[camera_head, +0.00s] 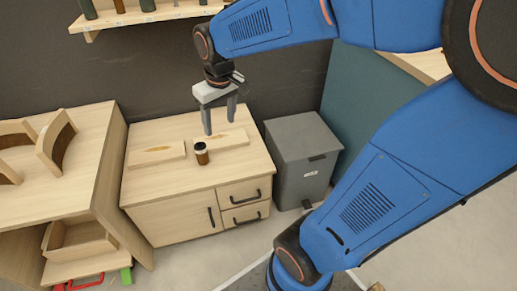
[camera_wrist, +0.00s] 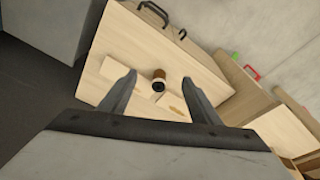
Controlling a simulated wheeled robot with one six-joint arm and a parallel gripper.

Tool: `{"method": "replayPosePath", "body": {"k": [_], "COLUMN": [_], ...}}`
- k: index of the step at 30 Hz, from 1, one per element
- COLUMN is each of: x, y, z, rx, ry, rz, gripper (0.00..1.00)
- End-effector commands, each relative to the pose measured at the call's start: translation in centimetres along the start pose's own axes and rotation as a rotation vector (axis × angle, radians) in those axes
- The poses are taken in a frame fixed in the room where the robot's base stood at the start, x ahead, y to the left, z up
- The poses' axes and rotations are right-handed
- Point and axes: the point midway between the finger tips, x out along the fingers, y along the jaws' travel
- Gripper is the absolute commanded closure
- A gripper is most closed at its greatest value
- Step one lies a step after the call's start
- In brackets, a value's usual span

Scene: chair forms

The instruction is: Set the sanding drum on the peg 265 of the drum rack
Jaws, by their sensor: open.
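A small sanding drum (camera_head: 201,153), brown with a dark top and a pale band, stands upright on the wooden cabinet top (camera_head: 240,168). It also shows in the wrist view (camera_wrist: 159,80), between and beyond my fingertips. My gripper (camera_head: 219,121) is open and empty above the cabinet top, a little above and to the right of the drum, apart from it. The drum rack (camera_head: 150,15) appears to be the wooden wall shelf at the top left, with several dark cylinders standing on it. Its upper part is cut off, and I cannot tell which peg is 265.
Two flat wooden boards lie on the cabinet beside the drum, one left (camera_head: 157,153) and one behind (camera_head: 222,140). A grey bin (camera_head: 302,150) stands to the right. A workbench (camera_head: 75,150) with curved wooden forms (camera_head: 56,140) stands to the left.

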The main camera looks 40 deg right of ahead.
Motion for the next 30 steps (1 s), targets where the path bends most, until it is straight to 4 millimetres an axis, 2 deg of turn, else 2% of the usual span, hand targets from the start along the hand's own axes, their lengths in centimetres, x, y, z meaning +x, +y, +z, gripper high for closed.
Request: {"method": "replayPosePath", "body": {"k": [3,9,18,24,30], "x": [-1.6,-3.4,-4.4,-4.3,-4.2], "y": [0.0,-0.1,-0.5,-0.6,-0.7], "z": [3.0,7.7,14.4,16.7,17.2], "rx": [0.024,0.065,0.12,0.141,0.146], "ry": [0.039,0.101,0.187,0.217,0.223], "rz": [0.005,0.014,0.023,0.026,0.026], "gripper": [0.43,0.43,0.43,0.43,0.43]}}
